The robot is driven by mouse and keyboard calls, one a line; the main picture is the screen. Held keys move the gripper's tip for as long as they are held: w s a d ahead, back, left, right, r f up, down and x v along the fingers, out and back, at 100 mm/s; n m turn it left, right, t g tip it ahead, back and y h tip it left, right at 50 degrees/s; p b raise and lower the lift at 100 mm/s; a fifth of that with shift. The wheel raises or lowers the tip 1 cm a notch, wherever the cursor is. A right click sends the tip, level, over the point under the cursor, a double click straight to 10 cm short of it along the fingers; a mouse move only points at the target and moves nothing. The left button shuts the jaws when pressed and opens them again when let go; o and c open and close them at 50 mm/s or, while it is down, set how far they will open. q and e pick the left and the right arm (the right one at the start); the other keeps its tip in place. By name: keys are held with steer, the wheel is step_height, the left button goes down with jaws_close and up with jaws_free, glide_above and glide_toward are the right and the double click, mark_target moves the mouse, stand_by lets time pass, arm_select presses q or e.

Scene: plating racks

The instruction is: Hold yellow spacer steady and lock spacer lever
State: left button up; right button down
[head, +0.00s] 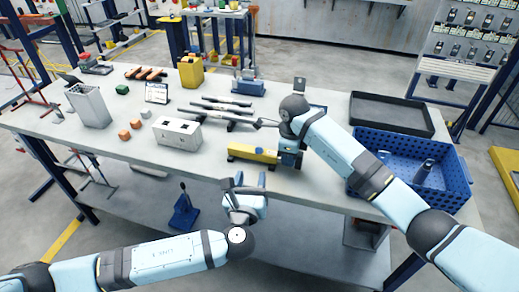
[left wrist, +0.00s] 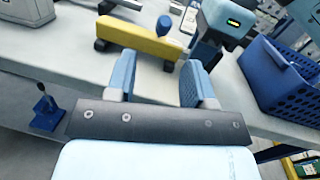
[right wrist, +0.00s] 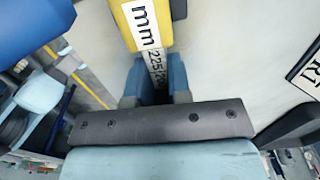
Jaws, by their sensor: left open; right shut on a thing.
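The yellow spacer (head: 250,153), a long bar with dark end feet, lies near the table's front edge. It also shows in the left wrist view (left wrist: 140,38) and, with a white printed label, in the right wrist view (right wrist: 127,22). A round blue knob (left wrist: 163,24) shows at its right part; I cannot tell whether this is the lever. My right gripper (head: 291,158) is at the spacer's right end, its fingers closed around the narrow labelled part in the right wrist view (right wrist: 154,82). My left gripper (head: 245,184) is open and empty in front of the spacer, apart from it.
A white block with holes (head: 177,134) stands left of the spacer, and dark rods (head: 225,113) lie behind it. A blue crate (head: 440,192) and a black tray (head: 392,116) are to the right. The table (head: 225,170) is bare around the spacer's left end.

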mark_target(260, 150)
arm_select(q)
steer(key=shift+g, duration=0.4)
steer(key=x, duration=1.1)
steer(key=shift+w+d+r, duration=0.3)
steer(key=shift+w+r, duration=0.05)
jaws_close()
